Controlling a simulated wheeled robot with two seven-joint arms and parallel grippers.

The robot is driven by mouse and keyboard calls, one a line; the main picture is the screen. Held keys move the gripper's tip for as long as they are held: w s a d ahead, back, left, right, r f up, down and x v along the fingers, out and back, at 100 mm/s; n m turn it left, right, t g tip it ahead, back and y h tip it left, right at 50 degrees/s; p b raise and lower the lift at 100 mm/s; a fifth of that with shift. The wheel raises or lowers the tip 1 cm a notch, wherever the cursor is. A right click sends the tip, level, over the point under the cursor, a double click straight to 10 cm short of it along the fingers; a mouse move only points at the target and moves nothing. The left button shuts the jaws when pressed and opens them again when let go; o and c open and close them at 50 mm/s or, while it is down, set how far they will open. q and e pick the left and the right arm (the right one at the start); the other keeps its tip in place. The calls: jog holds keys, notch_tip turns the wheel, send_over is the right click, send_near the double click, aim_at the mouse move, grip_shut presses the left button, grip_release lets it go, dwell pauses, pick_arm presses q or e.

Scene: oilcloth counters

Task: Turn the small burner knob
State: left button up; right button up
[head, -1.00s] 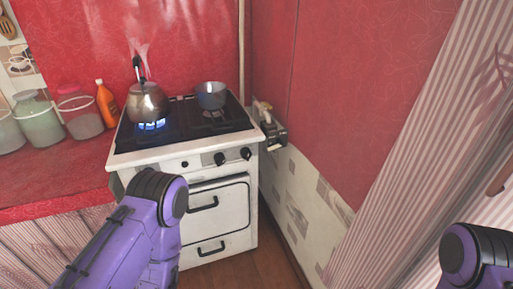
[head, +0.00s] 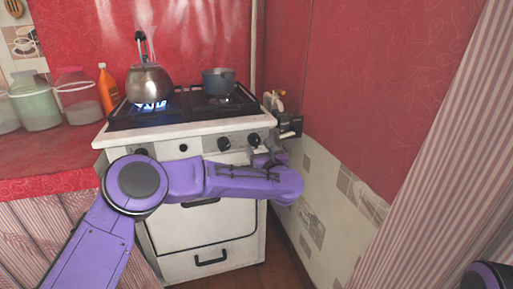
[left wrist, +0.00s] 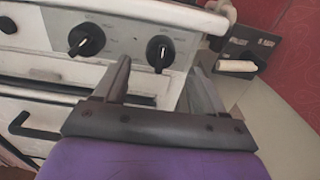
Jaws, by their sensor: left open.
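The white stove's front panel carries black knobs, including a middle-right knob (head: 223,144) and the rightmost knob (head: 254,140). Which one is the small burner's is not marked legibly. In the left wrist view the rightmost knob (left wrist: 160,52) has its grip bar near vertical; the other knob (left wrist: 86,39) is to its left. My left gripper (left wrist: 159,70) is open and empty, its fingers pointing at the panel, with the rightmost knob seen between the fingertips. I cannot tell whether they touch it. In the head view the left gripper (head: 268,157) is just below that knob. My right gripper is out of view.
A kettle (head: 149,85) stands over a lit blue flame on the left burner. A blue-grey pot (head: 217,82) stands on the right burner. Jars (head: 36,105) and an orange bottle (head: 108,88) are left.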

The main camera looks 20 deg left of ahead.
aim_at(257, 143)
pick_arm(q)
jog(key=x, duration=0.5)
jog(key=shift+w, duration=0.1)
jog(key=c, duration=1.1)
jog(key=shift+o, duration=0.2)
